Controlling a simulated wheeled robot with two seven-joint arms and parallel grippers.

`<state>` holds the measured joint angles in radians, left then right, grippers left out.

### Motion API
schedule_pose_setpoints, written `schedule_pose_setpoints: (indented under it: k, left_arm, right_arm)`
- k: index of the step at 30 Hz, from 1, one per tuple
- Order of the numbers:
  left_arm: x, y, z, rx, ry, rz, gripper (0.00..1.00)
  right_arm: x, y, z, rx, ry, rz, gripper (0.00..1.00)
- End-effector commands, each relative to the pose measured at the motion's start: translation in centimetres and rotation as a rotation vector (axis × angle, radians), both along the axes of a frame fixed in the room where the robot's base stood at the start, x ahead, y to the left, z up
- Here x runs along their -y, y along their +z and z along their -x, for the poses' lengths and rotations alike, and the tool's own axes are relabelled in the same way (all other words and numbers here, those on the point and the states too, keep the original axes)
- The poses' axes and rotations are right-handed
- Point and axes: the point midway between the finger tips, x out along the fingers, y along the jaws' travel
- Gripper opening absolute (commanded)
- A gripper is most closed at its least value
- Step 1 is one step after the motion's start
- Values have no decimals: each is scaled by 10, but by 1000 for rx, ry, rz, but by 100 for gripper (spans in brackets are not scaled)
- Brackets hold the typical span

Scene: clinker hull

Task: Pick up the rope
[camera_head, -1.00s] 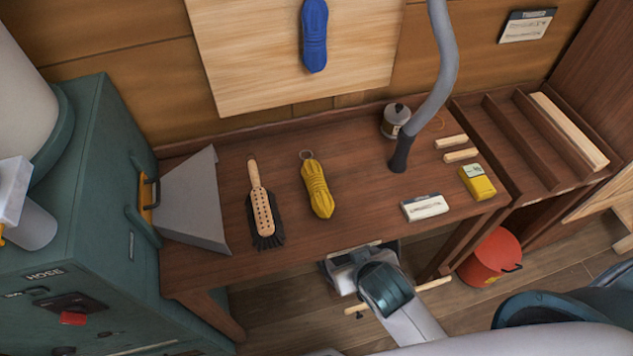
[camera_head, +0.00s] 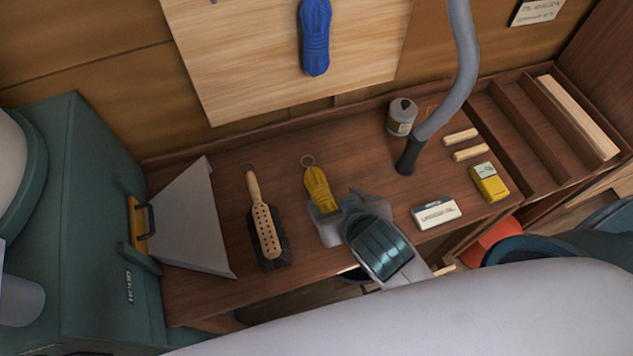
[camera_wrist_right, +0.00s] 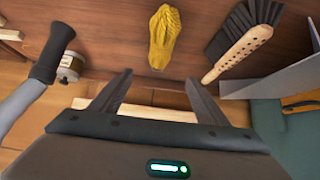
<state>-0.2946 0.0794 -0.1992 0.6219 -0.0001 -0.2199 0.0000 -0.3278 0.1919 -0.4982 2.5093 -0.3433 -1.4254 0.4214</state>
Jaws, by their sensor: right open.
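A coiled yellow rope (camera_head: 318,188) with a ring at its far end lies on the wooden bench. A blue coiled rope (camera_head: 315,38) hangs on the pale board at the back. My right gripper (camera_head: 335,215) is over the front of the bench at the near end of the yellow rope and hides part of it. In the right wrist view the yellow rope (camera_wrist_right: 165,38) lies beyond the two fingers (camera_wrist_right: 158,82), which are spread with nothing between them. My left gripper is not in view.
A brush (camera_head: 265,225) and a grey dustpan-like piece (camera_head: 190,225) lie left of the rope. A grey hose (camera_head: 455,85), a canister (camera_head: 402,116), a white box (camera_head: 435,214) and a yellow box (camera_head: 489,182) stand to the right. A red bucket (camera_head: 495,240) is below.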

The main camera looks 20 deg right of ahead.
Motion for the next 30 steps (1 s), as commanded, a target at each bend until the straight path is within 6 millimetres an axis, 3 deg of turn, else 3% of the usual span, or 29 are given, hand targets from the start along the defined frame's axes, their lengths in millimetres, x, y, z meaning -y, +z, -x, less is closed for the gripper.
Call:
schedule_pose_setpoints:
  k: [17,26,30]
  left_arm:
    - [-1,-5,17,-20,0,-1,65]
    - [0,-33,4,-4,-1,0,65]
    - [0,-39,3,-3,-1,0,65]
  right_arm:
    - [-1,-2,-3,6,-1,-2,68]
    - [-1,-21,-18,7,-1,-2,68]
    - [-2,-36,-35,5,0,0,68]
